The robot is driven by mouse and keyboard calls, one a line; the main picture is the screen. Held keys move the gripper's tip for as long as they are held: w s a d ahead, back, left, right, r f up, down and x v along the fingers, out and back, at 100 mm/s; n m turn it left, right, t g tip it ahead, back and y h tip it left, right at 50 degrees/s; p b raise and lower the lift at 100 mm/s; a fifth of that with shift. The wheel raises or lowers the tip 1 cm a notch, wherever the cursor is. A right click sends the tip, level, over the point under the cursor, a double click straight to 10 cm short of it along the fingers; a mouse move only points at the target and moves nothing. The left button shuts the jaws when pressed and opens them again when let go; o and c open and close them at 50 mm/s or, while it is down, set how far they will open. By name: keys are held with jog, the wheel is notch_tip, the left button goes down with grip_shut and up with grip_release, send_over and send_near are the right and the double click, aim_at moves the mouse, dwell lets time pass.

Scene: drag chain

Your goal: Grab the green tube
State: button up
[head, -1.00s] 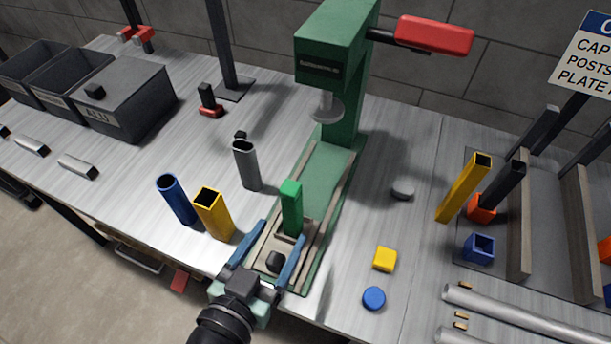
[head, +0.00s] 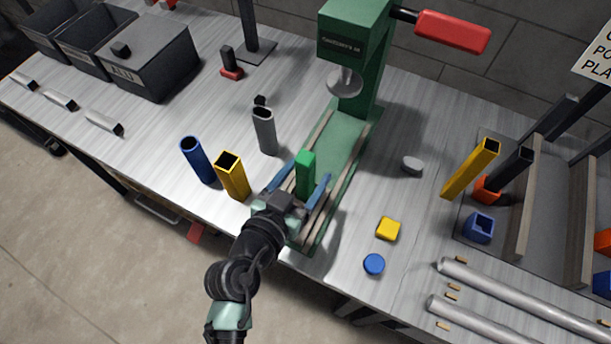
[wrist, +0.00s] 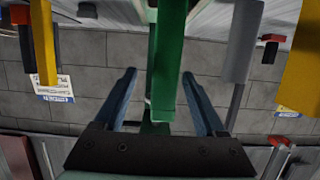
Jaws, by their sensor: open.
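The green tube (head: 305,172) stands upright on the bed of the green press (head: 352,125), near its front end. My gripper (head: 302,190) is open, with one blue finger on each side of the green tube. In the wrist view the green tube (wrist: 168,75) shows between the two spread fingers (wrist: 160,95), with gaps on both sides. The tube's lower end is hidden by my gripper in the head view.
A yellow square tube (head: 232,177), a blue round tube (head: 196,160) and a grey tube (head: 264,131) stand left of the press. A yellow cap (head: 388,229) and a blue cap (head: 374,264) lie to its right. The press's red handle (head: 452,32) sticks out above.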

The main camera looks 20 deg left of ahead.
jog(key=shift+a+p+x, duration=0.15)
jog(key=shift+p+x, duration=0.05)
jog(key=shift+x, duration=0.95)
jog(key=shift+a+p+x, duration=0.15)
jog(key=shift+p+x, duration=0.05)
jog(key=shift+x, duration=0.9)
jog(key=shift+f, duration=0.1)
grip_shut()
